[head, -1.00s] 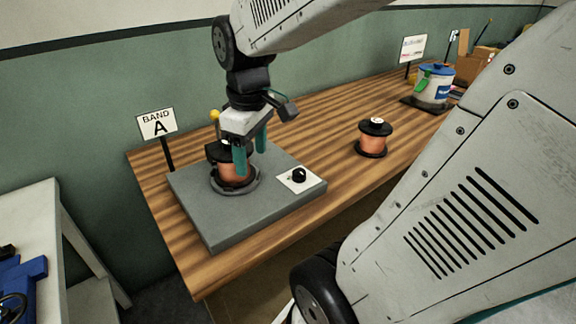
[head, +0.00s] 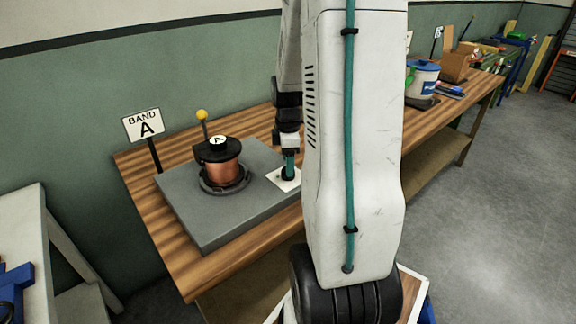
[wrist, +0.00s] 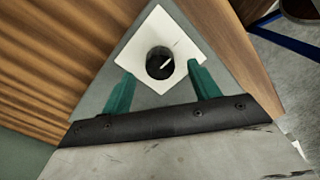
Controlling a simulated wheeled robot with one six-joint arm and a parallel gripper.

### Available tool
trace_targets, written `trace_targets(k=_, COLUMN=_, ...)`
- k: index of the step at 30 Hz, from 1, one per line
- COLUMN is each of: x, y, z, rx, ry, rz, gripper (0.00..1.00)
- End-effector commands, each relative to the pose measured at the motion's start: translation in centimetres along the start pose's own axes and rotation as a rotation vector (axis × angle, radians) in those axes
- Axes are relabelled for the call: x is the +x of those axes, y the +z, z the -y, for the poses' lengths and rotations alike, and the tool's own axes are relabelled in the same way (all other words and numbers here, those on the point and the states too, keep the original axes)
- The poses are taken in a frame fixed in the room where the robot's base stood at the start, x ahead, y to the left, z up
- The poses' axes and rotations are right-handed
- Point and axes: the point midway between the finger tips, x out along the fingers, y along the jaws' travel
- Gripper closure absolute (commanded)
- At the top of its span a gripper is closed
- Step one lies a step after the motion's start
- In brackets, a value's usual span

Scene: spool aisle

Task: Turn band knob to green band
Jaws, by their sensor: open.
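The band knob (wrist: 160,63) is black with a white pointer line and sits on a white square plate (wrist: 182,32). In the wrist view the pointer aims up and right, towards a thin dark mark on the plate; no green band can be made out. My gripper (wrist: 161,85) is open, its two green fingers on either side of the knob's near edge, not visibly touching it. In the head view my gripper (head: 289,166) is over the knob and mostly hides it. The plate is on a grey base (head: 215,230), with a copper spool (head: 224,172) marked A on it.
A yellow-tipped lever (head: 202,117) stands behind the spool. A "BAND A" sign (head: 143,125) stands at the back left of the wooden bench (head: 140,187). A blue-lidded white tub (head: 423,80) is farther right. My arm hides the bench's middle.

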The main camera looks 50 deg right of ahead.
Motion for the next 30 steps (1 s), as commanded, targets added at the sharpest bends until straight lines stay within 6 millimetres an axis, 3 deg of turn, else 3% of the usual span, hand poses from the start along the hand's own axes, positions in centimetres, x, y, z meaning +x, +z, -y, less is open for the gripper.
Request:
trace_targets(k=6, x=1.9, y=0.0, z=0.0, rx=0.000, ry=0.000, rz=0.000, gripper=0.39)
trace_targets(k=14, x=2.1, y=-0.1, z=0.0, rx=0.000, ry=0.001, rz=0.000, gripper=0.39)
trace_targets(k=19, x=2.1, y=-0.1, z=0.0, rx=0.000, ry=0.001, rz=0.000, gripper=0.81)
trace_targets(k=20, x=2.1, y=-0.1, z=0.0, rx=0.000, ry=0.001, rz=0.000, gripper=0.84)
trace_targets(k=30, x=2.1, y=-0.1, z=0.0, rx=0.036, ry=0.001, rz=0.000, gripper=0.84)
